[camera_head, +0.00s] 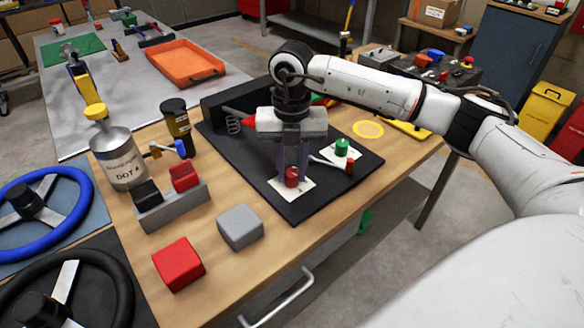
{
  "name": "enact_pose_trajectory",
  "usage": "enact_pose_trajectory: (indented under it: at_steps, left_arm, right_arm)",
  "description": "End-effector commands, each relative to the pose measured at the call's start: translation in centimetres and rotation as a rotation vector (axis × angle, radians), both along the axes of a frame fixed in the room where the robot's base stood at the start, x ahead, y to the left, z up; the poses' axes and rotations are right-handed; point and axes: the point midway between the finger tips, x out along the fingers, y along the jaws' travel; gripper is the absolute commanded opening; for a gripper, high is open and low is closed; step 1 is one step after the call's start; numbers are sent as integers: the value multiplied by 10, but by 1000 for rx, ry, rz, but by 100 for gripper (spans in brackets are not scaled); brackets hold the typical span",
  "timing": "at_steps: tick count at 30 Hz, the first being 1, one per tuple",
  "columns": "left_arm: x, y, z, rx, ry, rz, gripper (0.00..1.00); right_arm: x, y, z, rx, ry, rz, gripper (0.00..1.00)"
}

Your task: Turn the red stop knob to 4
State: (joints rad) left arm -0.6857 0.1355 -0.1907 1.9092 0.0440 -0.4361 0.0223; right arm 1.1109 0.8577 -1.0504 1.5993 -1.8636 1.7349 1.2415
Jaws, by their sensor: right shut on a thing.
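The red stop knob (291,177) stands on a small white marked card (291,191) at the front of the black board (318,206). The markings on the card are too small to read, so I cannot tell the knob's setting. My right gripper (291,168) points straight down over the knob, with its fingers on either side of it. It is shut on the red knob. A green knob (341,146) stands on another white card behind and to the right. A lever with a red tip (350,167) lies between them. My left gripper is not in view.
A grey block (240,227), a red block (178,264) and a grey holder (172,212) with red and black blocks stand left of the board. A metal can (119,163) and steering wheels are farther left. An orange tray (185,62) is behind.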

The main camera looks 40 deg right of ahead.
Motion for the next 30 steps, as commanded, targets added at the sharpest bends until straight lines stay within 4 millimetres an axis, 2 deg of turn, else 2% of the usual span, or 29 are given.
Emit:
enact_pose_trajectory:
  at_steps: [9, 24, 25, 28, 30]
  left_arm:
    - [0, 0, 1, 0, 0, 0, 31]
    - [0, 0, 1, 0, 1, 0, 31]
    - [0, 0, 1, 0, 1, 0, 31]
    - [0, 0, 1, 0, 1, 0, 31]
    - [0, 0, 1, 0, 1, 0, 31]
  right_arm:
    - [2, -1, 3, 0, -7, -107, 2]
    - [3, -1, 3, -1, -9, -125, 2]
    - [3, -1, 3, -1, -9, -125, 28]
    - [2, -1, 2, -1, -8, -124, 43]
    - [2, -1, 2, -1, -6, -123, 43]
